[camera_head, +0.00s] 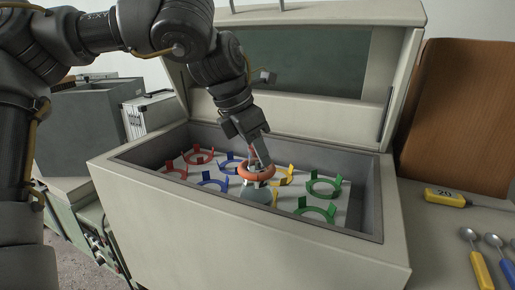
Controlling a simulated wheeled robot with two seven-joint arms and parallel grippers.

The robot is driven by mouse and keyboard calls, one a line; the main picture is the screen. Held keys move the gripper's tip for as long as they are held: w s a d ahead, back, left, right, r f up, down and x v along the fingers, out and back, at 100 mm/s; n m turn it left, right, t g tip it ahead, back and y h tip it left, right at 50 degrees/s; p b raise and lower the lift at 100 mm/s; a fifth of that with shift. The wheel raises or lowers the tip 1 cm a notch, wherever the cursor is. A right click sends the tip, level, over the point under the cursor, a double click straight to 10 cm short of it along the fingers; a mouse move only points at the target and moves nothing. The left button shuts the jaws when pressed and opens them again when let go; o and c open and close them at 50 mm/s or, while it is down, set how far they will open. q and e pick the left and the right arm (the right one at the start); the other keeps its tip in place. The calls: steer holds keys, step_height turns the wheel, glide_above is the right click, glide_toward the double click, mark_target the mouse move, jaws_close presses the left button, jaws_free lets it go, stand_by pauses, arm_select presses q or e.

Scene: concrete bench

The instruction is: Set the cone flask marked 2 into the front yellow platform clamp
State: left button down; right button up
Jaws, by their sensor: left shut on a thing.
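A cone flask (256,193) with an orange ring (255,173) around its upper part is inside the open box, among the coloured clamps. My left gripper (258,165) reaches down from above and is shut on the flask near its top. The flask looks roughly upright, and no number is readable on it. A yellow clamp (284,178) shows just behind and right of the flask. The front yellow clamp is mostly hidden by the flask, so I cannot tell whether the flask is seated in it. My right gripper is not in view.
The box (150,190) has raised walls and an open lid (310,60) behind. Red clamps (200,158), blue clamps (213,182) and green clamps (316,213) stand around the flask. A yellow-handled tool (445,197) and spoons (480,262) lie on the bench at right.

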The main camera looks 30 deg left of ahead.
arm_select(q)
steer(key=shift+f, duration=0.2)
steer(key=shift+c, duration=2)
jaws_free()
step_height(320, 180, up, 3)
steer(key=shift+f+p, duration=0.1)
steer(key=shift+p, duration=1.15)
step_height(320, 180, up, 2)
steer(key=shift+r, duration=2.1)
